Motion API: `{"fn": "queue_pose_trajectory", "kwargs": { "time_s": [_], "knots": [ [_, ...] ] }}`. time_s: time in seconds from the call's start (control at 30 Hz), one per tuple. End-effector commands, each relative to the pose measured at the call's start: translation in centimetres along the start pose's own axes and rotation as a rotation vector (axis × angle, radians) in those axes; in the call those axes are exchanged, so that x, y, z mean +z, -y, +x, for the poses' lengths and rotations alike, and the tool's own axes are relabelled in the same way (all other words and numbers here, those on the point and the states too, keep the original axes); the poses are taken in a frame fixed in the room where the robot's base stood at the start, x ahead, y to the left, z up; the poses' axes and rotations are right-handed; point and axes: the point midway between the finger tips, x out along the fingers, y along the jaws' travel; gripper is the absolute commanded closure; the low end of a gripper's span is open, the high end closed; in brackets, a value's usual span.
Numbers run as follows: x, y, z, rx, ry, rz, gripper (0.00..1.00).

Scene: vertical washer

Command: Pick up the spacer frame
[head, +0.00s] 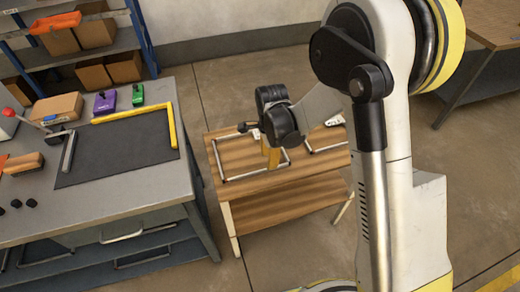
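Two thin grey rectangular frames lie on a low wooden table; I cannot tell which one is the spacer frame. The left frame (217,161) lies flat, with its left and near edges clear to see. The right frame (326,148) is partly hidden behind my arm. My gripper (273,157) hangs over the table, at the right part of the left frame in the picture. I cannot tell whether it touches the frame. Its fingers are small and mostly hidden by my black wrist, so its opening does not show.
The wooden table (275,211) has a lower shelf. A grey workbench (125,200) on the left bears a dark mat (118,152), yellow bars, a cardboard box (57,107) and tools. A shelf rack (140,38) stands behind. Another table (490,25) is at the upper right.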

Motion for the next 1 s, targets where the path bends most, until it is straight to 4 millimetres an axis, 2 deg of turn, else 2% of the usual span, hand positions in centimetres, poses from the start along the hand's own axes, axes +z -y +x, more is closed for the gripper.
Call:
{"fn": "queue_pose_trajectory", "kwargs": {
  "time_s": [0.03, 0.23, 0.5, 0.73, 0.77, 0.8, 0.87, 1.0],
  "knots": [
    [0.0, 0.0, 1.1, 0.000, 0.000, 0.000, 0.68],
    [-0.1, 0.2, 2.7, -0.001, 0.000, -0.001, 0.68],
    [-0.2, 0.7, 6.7, -0.001, 0.000, -0.001, 0.68],
    [-0.2, 0.7, 6.7, -0.001, 0.000, -0.001, 0.68],
    [-0.2, 0.7, 6.7, -0.001, 0.000, -0.001, 0.72],
    [-0.2, 0.7, 6.7, -0.001, 0.000, -0.001, 0.84],
    [-0.2, 0.7, 6.7, -0.001, 0.000, -0.001, 1.00],
    [-0.2, 0.7, 6.7, -0.001, 0.000, -0.001, 1.00]
  ]
}}
